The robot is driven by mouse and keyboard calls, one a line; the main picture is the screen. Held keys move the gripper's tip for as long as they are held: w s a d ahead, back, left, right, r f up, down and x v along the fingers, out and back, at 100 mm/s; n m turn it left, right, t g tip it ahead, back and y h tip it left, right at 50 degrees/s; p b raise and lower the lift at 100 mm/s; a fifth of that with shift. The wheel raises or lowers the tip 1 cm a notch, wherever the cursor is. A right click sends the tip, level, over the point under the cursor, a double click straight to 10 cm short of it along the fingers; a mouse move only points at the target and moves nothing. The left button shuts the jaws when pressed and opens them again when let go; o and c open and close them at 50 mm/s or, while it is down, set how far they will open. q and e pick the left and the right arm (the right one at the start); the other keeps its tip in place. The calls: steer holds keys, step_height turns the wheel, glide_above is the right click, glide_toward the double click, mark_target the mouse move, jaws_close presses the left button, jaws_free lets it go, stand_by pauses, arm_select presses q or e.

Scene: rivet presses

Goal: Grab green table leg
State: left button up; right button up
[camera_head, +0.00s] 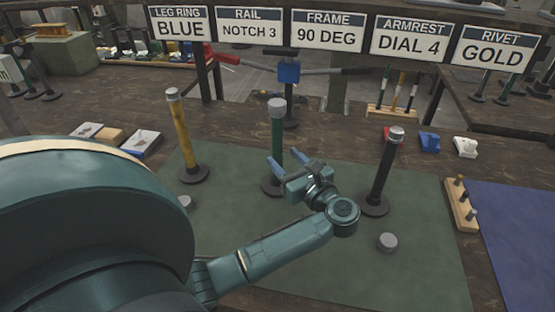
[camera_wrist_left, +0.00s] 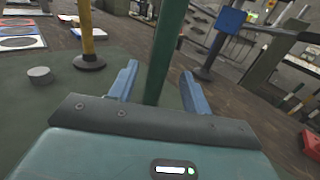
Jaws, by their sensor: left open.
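The green table leg (camera_head: 277,130) stands upright on a dark round base, on the green mat (camera_head: 420,255) in the middle of the table. My left gripper (camera_head: 288,163) is at the leg, with its blue fingers open. In the left wrist view the green leg (camera_wrist_left: 165,55) rises between the two open fingertips (camera_wrist_left: 158,82), with gaps on both sides. The lower part of the leg is partly hidden behind the gripper. My right gripper is in neither view.
A yellow leg (camera_head: 181,135) stands to the left and a black leg (camera_head: 385,170) to the right, both upright. A short grey cylinder (camera_head: 387,241) sits on the mat. A wooden peg block (camera_head: 461,204) is at the mat's right edge. Labelled signs (camera_head: 328,32) hang behind.

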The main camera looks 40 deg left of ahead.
mark_target(280, 156)
arm_select(q)
steer(key=shift+p+x, duration=0.35)
steer(key=shift+x, duration=1.6)
steer(key=shift+c, duration=0.6)
steer(key=shift+s+f, duration=0.1)
jaws_close()
